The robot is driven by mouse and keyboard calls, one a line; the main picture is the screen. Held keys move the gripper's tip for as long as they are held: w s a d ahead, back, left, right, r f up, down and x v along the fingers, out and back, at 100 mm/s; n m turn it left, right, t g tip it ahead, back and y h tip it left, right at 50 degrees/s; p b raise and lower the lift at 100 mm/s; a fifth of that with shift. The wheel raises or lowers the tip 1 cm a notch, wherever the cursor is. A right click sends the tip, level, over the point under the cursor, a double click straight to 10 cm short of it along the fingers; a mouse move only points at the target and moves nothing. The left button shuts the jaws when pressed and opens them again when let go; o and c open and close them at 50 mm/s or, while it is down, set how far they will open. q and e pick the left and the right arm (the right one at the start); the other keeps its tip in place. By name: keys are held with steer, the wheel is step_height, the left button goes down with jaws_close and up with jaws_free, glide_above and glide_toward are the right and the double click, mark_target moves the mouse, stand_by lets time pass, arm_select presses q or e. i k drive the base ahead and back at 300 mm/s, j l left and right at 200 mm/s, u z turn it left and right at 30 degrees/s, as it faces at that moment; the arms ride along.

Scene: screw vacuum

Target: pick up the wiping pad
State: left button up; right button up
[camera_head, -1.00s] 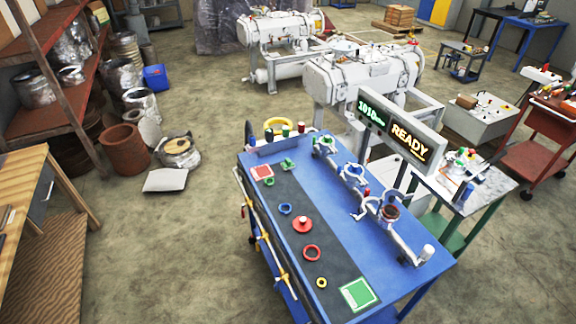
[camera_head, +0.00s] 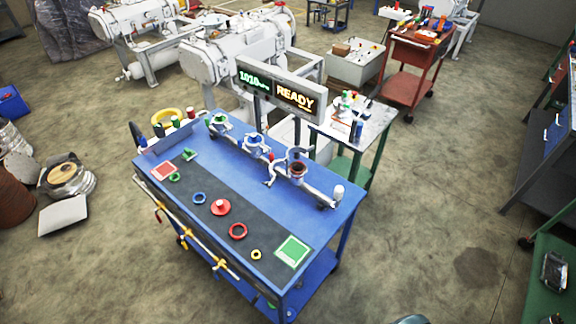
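No item is plainly recognisable as the wiping pad. Two flat squares lie on the blue workbench (camera_head: 326,207): a white-edged green square (camera_head: 292,250) at the near right end of its dark mat, and a smaller red square (camera_head: 163,168) at the far left end. I cannot tell whether either is a pad or a marked area. Neither of my grippers is in view. Small grey rounded shapes at the bottom edge are too cut off to identify.
Coloured rings and a red knobbed disc (camera_head: 220,207) lie on the mat. White pipe fittings (camera_head: 255,145) line the bench's far side, below a READY display (camera_head: 281,88). A green-legged table (camera_head: 352,128) stands behind. Open floor (camera_head: 420,220) lies right of the bench.

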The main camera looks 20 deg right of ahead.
mark_target(188, 154)
steer(key=j+z, duration=0.1)
steer(key=z, duration=0.8)
steer(key=i+j+z, duration=0.15)
steer(key=j+z, duration=0.3)
steer(key=j, duration=0.25)
steer(key=j+z, duration=0.4)
steer(key=j, duration=0.25)
steer(key=j+z, duration=0.45)
steer(key=j, duration=0.3)
steer(key=k+l, duration=0.05)
